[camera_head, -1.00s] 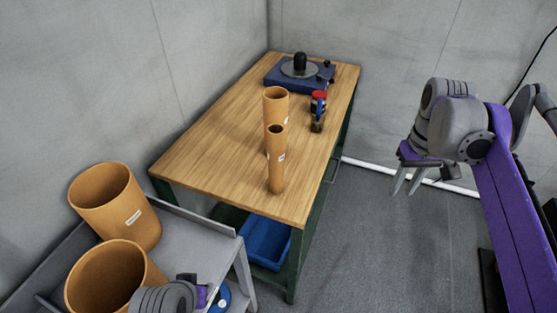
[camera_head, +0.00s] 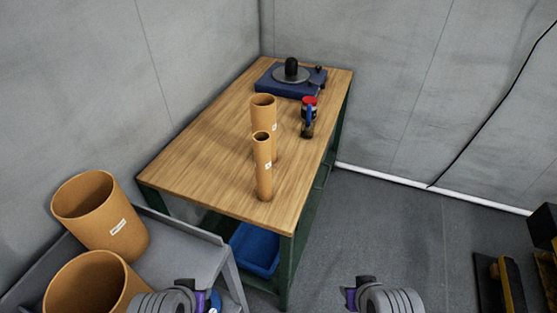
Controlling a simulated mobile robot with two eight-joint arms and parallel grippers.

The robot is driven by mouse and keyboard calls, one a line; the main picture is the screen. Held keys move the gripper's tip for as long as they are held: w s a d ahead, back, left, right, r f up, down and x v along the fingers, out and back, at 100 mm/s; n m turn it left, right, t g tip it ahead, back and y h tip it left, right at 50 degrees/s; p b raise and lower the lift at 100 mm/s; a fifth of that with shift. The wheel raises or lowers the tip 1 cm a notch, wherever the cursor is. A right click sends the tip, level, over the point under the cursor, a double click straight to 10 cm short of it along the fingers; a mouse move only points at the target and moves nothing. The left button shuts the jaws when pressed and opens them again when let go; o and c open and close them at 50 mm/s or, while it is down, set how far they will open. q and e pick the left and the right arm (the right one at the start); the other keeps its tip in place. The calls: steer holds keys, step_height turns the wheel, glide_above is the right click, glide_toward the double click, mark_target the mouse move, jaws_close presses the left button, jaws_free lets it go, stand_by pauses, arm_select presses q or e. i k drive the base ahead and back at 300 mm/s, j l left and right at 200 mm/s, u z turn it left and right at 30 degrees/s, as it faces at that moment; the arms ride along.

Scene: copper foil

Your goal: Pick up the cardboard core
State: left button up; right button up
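Several brown cardboard cores are in view, and I cannot tell which one the task means. A slim tall core (camera_head: 263,172) stands upright near the front of the wooden table (camera_head: 200,165). A wider core (camera_head: 264,105) stands just behind it, partly hidden. Two large cores, one farther back (camera_head: 105,225) and one nearer (camera_head: 85,290), are on the grey cart at lower left. My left gripper (camera_head: 187,292) is at the bottom edge beside the nearer large core. My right gripper (camera_head: 360,291) is at the bottom, over the floor right of the table. The fingers of both are not distinguishable.
A dark blue device with a round plate (camera_head: 290,80) sits at the table's back, with a red-and-blue tool (camera_head: 309,112) in front. A blue bin (camera_head: 254,250) is under the table. The grey cart (camera_head: 185,255) borders the table's front left.

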mark_target(261, 139)
steer(key=i+l, duration=0.1)
steer(key=l, duration=0.35)
steer(key=i+l, duration=0.15)
steer(key=l, duration=0.3)
steer(key=i+l, duration=0.1)
steer(key=l, duration=0.35)
steer(key=i+l, duration=0.15)
steer(key=l, duration=0.3)
steer(key=i+l, duration=0.1)
steer(key=l, duration=0.35)
steer(key=i+l, duration=0.15)
steer(key=l, duration=0.3)
steer(key=i+l, duration=0.1)
steer(key=l, duration=0.35)
steer(key=l+u, duration=0.15)
steer(key=u, duration=0.25)
steer(key=l+u, duration=0.15)
steer(key=u, duration=0.25)
steer(key=l+u, duration=0.15)
steer(key=u, duration=1.3)
steer(key=i+l, duration=0.05)
